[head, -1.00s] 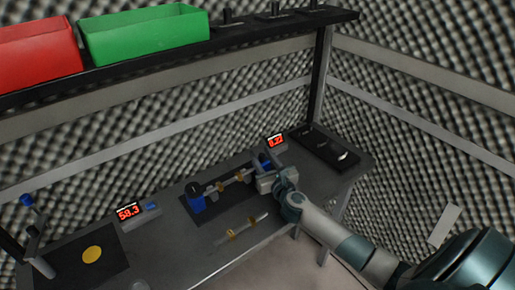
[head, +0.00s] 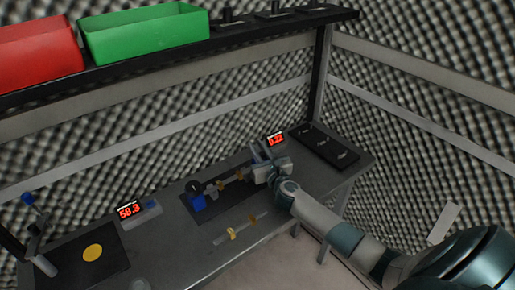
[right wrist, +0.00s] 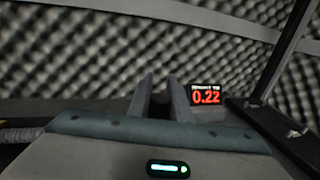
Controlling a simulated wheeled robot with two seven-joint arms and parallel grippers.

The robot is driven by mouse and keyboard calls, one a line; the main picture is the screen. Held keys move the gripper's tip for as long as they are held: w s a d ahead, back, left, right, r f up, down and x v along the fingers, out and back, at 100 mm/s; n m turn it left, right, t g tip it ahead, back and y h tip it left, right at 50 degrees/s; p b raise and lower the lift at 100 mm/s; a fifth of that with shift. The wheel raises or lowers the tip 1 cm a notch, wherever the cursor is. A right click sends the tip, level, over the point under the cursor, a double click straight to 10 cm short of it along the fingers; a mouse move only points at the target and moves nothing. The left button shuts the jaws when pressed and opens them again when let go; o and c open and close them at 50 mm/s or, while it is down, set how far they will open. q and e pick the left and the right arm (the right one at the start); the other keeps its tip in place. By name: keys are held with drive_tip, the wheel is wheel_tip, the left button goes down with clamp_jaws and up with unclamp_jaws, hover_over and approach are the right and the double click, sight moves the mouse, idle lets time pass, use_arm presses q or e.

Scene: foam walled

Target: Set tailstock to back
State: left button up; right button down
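A fixture stands on a black base plate (head: 226,209) on the grey bench. Its blue end block (head: 197,201) with a dark round top is at the left, and a shaft with yellow bands (head: 226,180) runs right from it. The shaft's right end, where the tailstock would sit, is hidden behind my right gripper (head: 262,153). In the right wrist view the two grey fingers (right wrist: 162,92) stand apart, with a small dark shape low between them. I cannot tell whether they touch the tailstock. My left gripper is out of view.
A display (head: 275,139) reading 0.22 stands behind my right gripper, and a dark strip with several small handles (head: 326,144) lies right of it. A loose banded rod (head: 238,230) lies in front. Another display (head: 130,211) is at left. Red (head: 38,48) and green (head: 148,32) bins sit on the shelf.

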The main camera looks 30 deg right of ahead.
drive_tip(key=d, duration=0.3)
drive_tip(key=shift+w+d, duration=0.1)
drive_tip(key=shift+w, duration=0.05)
drive_tip(key=c, duration=1.9)
unclamp_jaws()
drive_tip(key=shift+o, duration=1.4)
drive_tip(key=shift+d, duration=0.1)
drive_tip(key=shift+s, duration=0.2)
drive_tip(key=s+a, duration=0.1)
drive_tip(key=s, duration=0.4)
drive_tip(key=s+a+b, duration=0.1)
drive_tip(key=s, duration=0.5)
drive_tip(key=s+a+b, duration=0.1)
drive_tip(key=s, duration=0.4)
drive_tip(key=shift+s+a, duration=0.1)
drive_tip(key=shift+s, duration=0.3)
drive_tip(key=shift+f, duration=0.1)
